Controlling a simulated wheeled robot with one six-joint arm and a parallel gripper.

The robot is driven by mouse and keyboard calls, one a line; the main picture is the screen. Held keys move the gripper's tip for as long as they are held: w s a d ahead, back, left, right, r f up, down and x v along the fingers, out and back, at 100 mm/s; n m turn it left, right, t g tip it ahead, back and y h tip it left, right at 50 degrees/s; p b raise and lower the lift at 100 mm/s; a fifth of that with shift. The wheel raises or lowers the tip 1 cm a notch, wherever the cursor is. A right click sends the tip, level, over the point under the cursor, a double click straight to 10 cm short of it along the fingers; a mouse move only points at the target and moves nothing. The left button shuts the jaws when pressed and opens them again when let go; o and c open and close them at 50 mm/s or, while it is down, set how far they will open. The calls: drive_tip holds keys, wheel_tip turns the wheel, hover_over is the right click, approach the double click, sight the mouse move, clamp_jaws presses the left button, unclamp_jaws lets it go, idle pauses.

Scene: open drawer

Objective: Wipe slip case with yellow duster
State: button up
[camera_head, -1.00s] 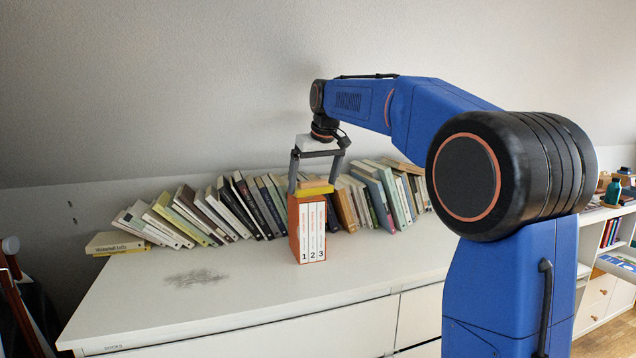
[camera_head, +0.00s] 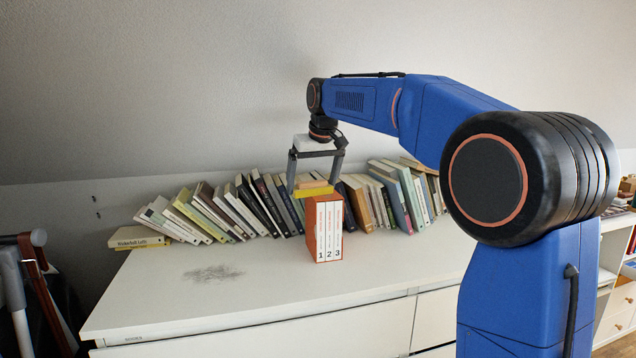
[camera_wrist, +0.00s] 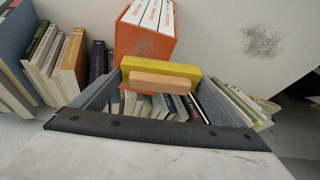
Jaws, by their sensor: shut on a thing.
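The slip case (camera_head: 311,235) is an orange box of white volumes numbered 1, 2 and 3, upright on the white cabinet top. In the wrist view, its orange panel (camera_wrist: 128,41) bears a dark smudge. The yellow duster (camera_head: 315,193) has a wooden handle (camera_wrist: 165,82), and its yellow pad (camera_wrist: 160,67) lies across the wrist view. My gripper (camera_head: 314,183) is shut on the duster, holding it level at the slip case's top edge, slightly to its left. I cannot tell whether the pad touches the case.
A row of leaning books (camera_head: 225,210) stands along the wall behind the case, close to my gripper. The white cabinet top (camera_head: 255,295) is clear in front, with a grey smudge (camera_head: 212,273) at left. Two books (camera_head: 137,238) lie flat at the far left.

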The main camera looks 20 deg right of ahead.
drive_tip(key=shift+w, duration=0.9)
drive_tip(key=shift+d, duration=1.75)
drive_tip(key=shift+d+f, duration=0.2)
drive_tip(key=shift+d, duration=1.6)
drive_tip(key=shift+w+d, duration=0.1)
drive_tip(key=shift+w, duration=0.65)
drive_tip(key=shift+w+a+r, duration=0.1)
drive_tip(key=shift+a+r, duration=0.1)
drive_tip(key=shift+a, duration=1.65)
drive_tip(key=shift+a+r, duration=0.15)
drive_tip(key=shift+a, duration=1.7)
drive_tip(key=shift+r, duration=3)
drive_tip(key=shift+r, duration=0.1)
